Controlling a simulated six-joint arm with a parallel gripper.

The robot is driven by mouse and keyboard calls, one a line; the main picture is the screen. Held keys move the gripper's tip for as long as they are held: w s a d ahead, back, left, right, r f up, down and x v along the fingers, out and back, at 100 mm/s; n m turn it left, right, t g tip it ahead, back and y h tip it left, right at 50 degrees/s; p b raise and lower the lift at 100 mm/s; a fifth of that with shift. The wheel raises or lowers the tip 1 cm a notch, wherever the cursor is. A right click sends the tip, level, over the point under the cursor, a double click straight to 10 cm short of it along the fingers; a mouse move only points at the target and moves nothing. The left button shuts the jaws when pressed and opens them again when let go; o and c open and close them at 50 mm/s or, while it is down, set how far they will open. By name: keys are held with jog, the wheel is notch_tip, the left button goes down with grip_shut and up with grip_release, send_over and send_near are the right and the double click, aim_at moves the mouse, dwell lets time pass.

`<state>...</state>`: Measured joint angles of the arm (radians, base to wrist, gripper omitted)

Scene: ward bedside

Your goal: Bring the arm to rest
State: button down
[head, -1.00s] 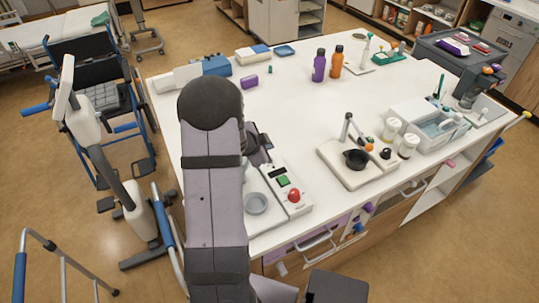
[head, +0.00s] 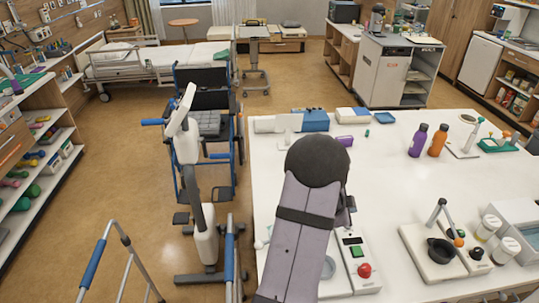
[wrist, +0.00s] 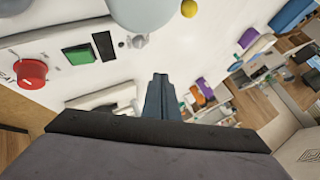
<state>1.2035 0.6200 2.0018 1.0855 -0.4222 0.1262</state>
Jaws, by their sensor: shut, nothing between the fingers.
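My arm (head: 302,225) rises from the bottom of the head view over the left part of the white table (head: 385,190). It ends there in a dark rounded joint. My gripper (wrist: 160,82) shows in the wrist view, its dark fingers together and empty. In the head view the fingers are hidden behind the arm. A white device with a red knob (head: 364,270) and a green button (head: 357,251) stands just right of the arm. The red knob (wrist: 32,73) and green button (wrist: 78,53) also show in the wrist view, left of the fingers.
A purple bottle (head: 418,140) and an orange bottle (head: 438,140) stand further back. A white stand with a black bowl (head: 441,250) is at right. A wheelchair (head: 205,115) stands left of the table. The table's middle is clear.

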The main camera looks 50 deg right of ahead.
jog(key=w+a+r+n+t+y, duration=0.1)
jog(key=w+a+n+t, duration=0.25)
jog(key=w+a, duration=0.4)
jog(key=w+a+r+n+t+y, duration=0.15)
jog(key=w+a+n, duration=0.25)
jog(key=w, duration=0.6)
jog(key=w+a+n+t+y, duration=0.1)
jog(key=w+a+n+y, duration=0.2)
jog(key=a, duration=0.5)
jog(key=w+a+n+t, duration=0.1)
jog(key=w+a+n, duration=0.2)
jog(key=w+a, duration=0.3)
jog(key=s+a+r+n+g+y, duration=0.15)
jog(key=a+n, duration=0.25)
jog(key=a, duration=0.5)
jog(key=s+a+n+y, duration=0.2)
jog(key=a+n, duration=0.1)
jog(key=a, duration=0.6)
jog(key=s+a+n+g, duration=0.4)
jog(key=s+a+n, duration=0.4)
jog(key=s+a, duration=0.2)
jog(key=shift+s, duration=0.95)
jog(key=shift+r, duration=0.1)
